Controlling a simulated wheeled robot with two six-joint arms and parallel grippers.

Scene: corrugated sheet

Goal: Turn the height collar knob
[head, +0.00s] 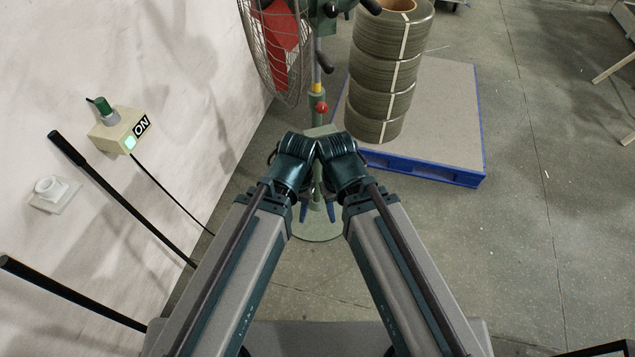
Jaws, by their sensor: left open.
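The height collar knob (321,106) is a small red knob on the green pole of a standing fan (275,45), with a yellow band (317,87) just above it. My two arms come up from the bottom and their wrists meet in front of the pole, below the knob in the picture. My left gripper (304,209) is open and points down, mostly hidden under its wrist. My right gripper (331,212) is also mostly hidden under its wrist, so its jaws are unclear. Neither gripper is seen touching the knob. The fan's round base (318,229) shows between the arms.
A stack of strapped coils (383,85) stands on a blue-edged pallet (448,150), right of the pole. A switch box (119,129) marked ON, with a lit green light, is on the left wall. Dark rods (120,213) lean nearby.

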